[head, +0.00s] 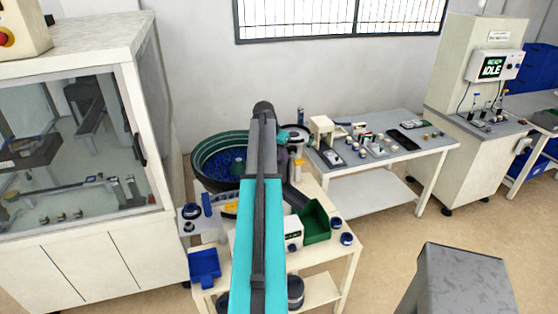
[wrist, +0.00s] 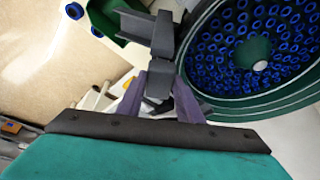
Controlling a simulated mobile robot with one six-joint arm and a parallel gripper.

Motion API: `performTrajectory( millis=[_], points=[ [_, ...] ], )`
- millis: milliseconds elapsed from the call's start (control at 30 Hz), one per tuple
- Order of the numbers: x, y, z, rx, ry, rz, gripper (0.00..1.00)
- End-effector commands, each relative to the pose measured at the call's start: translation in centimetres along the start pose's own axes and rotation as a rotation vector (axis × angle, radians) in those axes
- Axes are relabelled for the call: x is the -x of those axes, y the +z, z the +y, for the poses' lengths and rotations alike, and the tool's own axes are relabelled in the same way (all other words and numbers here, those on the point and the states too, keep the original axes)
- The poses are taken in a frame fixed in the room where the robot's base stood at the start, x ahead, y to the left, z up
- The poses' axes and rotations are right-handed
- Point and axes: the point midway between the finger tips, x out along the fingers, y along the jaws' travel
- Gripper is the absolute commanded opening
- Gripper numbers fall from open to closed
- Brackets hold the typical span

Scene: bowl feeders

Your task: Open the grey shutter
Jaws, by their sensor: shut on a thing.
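My gripper (wrist: 159,98) shows in the wrist view as two purple fingers in front of a dark base. The fingers are closed around the lower part of a dark grey upright piece, which I take to be the grey shutter (wrist: 163,45). It stands beside the bowl feeder (wrist: 215,105), at the outlet chute (wrist: 122,20). How far the shutter is raised I cannot tell. In the head view my arm covers the gripper and the shutter.
The feeder bowl (head: 197,160) holds many blue rings. A green bin (head: 316,236) stands right of my arm, a blue bin (head: 204,268) at the left front. A glass-fronted cabinet (head: 120,75) is close at left. A workbench (head: 425,148) with small parts stands at right.

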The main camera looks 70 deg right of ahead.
Motion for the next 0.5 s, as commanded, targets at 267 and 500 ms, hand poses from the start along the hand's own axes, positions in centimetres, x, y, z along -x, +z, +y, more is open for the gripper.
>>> performTrajectory(
  millis=[267, 500],
  points=[
    [1.03, -0.4, 0.01, 0.001, 0.0, 0.001, 0.0],
    [1.0, -0.37, -0.01, 0.001, -0.001, 0.001, 0.5]
  ],
)
